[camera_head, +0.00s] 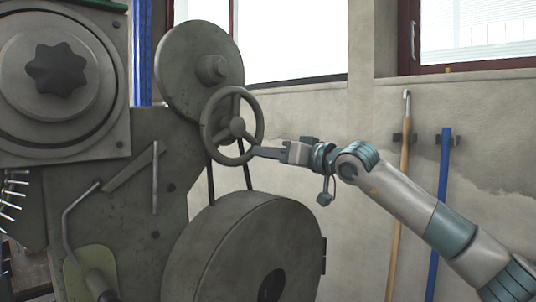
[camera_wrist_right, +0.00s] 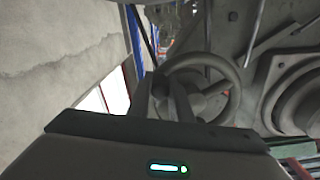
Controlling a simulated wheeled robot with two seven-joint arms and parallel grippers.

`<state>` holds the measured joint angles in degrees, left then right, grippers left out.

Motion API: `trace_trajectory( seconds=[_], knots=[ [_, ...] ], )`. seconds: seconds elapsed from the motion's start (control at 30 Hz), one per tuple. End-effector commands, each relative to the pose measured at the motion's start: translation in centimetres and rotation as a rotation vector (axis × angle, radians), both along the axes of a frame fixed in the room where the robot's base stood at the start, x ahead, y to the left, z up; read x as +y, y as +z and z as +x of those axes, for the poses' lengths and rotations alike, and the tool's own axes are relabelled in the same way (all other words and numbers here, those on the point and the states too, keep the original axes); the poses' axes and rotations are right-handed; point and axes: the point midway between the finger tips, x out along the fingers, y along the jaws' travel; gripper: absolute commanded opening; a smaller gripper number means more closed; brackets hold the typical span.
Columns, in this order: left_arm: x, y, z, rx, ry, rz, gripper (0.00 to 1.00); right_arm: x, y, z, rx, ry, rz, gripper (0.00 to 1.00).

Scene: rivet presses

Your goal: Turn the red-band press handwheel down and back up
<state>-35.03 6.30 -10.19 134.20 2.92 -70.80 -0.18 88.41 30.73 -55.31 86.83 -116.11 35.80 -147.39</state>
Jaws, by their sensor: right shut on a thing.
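The handwheel (camera_head: 237,127) is a grey three-spoked wheel on the front of a large grey-green press (camera_head: 125,180). My right gripper (camera_head: 256,152) reaches in from the right and is shut on the wheel's lower right rim. In the right wrist view the handwheel (camera_wrist_right: 236,86) is just beyond the gripper's dark fingers (camera_wrist_right: 163,92), which are at its left side. The fingers hide part of the rim there. My left gripper is not in view.
A big round drum (camera_head: 235,235) sits below the handwheel and a round disc (camera_head: 185,60) sits behind it. A bent lever (camera_head: 70,215) is at lower left. A wooden pole (camera_head: 403,170) and a blue pole (camera_head: 440,190) stand at the wall behind my right arm.

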Motion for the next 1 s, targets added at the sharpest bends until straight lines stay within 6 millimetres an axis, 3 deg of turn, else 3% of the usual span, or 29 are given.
trace_trajectory(
  seconds=[0.03,0.1,0.67,1.0],
  knots=[
    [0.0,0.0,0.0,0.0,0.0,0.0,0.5,-0.2,0.0,0.1,0.0,-0.003,0.001,0.21],
    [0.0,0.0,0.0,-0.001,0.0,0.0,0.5,-0.1,0.0,0.1,0.0,-0.002,0.001,0.37],
    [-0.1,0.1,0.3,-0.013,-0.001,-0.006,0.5,-0.9,-0.1,-0.9,0.0,-0.001,0.0,0.37],
    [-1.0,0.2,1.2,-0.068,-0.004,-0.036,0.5,-4.7,-0.2,-5.0,0.0,-0.003,0.0,0.37]
  ],
)
